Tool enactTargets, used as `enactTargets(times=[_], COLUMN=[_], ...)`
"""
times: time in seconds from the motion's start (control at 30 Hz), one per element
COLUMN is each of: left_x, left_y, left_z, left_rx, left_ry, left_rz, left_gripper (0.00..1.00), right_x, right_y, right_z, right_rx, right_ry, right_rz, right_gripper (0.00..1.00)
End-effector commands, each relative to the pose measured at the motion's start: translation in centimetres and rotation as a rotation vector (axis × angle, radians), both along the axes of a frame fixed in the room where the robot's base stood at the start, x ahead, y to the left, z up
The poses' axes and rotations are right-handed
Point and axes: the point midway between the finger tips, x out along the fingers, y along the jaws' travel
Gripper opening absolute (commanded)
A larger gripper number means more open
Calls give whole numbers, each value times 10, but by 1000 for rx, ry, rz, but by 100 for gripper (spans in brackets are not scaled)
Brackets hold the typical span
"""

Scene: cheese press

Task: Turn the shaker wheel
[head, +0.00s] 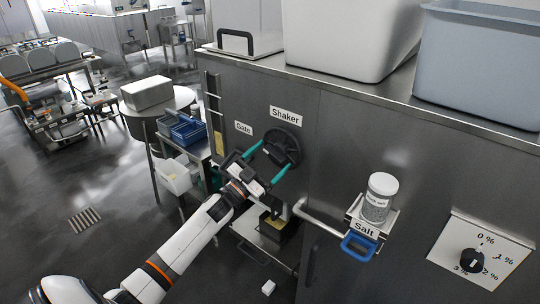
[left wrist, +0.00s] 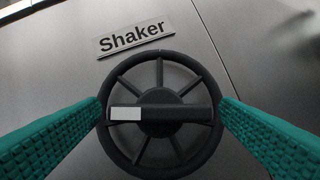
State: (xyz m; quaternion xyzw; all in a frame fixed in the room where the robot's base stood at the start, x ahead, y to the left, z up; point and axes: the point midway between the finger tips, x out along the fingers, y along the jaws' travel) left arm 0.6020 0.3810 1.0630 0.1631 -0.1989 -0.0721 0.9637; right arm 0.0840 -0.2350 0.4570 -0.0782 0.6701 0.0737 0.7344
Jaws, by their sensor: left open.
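The shaker wheel (head: 282,147) is a black spoked handwheel on the steel cabinet front, under a "Shaker" label (head: 286,116). In the left wrist view the wheel (left wrist: 160,165) fills the middle, with a dark crossbar (left wrist: 180,113) lying level and a pale patch at its left end. My left gripper (head: 266,160) is open, its two teal fingers pointing at the wheel. In the left wrist view the fingers flank the rim left and right; whether they touch it I cannot tell. My right gripper is not in view.
A "Gate" label (head: 244,128) is left of the wheel. A salt jar (head: 380,197) stands on a bracket with a blue handle (head: 359,247) to the right. A percent dial (head: 472,262) is further right. White (head: 345,40) and grey (head: 480,65) tubs stand on top.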

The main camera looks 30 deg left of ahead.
Motion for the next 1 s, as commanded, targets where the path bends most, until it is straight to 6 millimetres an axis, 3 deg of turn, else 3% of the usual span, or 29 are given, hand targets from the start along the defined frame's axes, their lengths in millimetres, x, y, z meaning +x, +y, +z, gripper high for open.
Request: enactTargets(times=[0.33, 0.63, 1.0], left_x=[4, 4, 4], left_y=[-1, -1, 0], left_z=[1, 1, 1], left_rx=[0, 0, 75], left_ry=[1, 1, -4], left_rz=[0, 0, 0], left_gripper=[85, 41, 41], right_x=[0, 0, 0], right_y=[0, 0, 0], right_z=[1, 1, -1], right_rx=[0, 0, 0], right_ry=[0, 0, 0], right_rz=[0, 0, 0], right_gripper=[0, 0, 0])
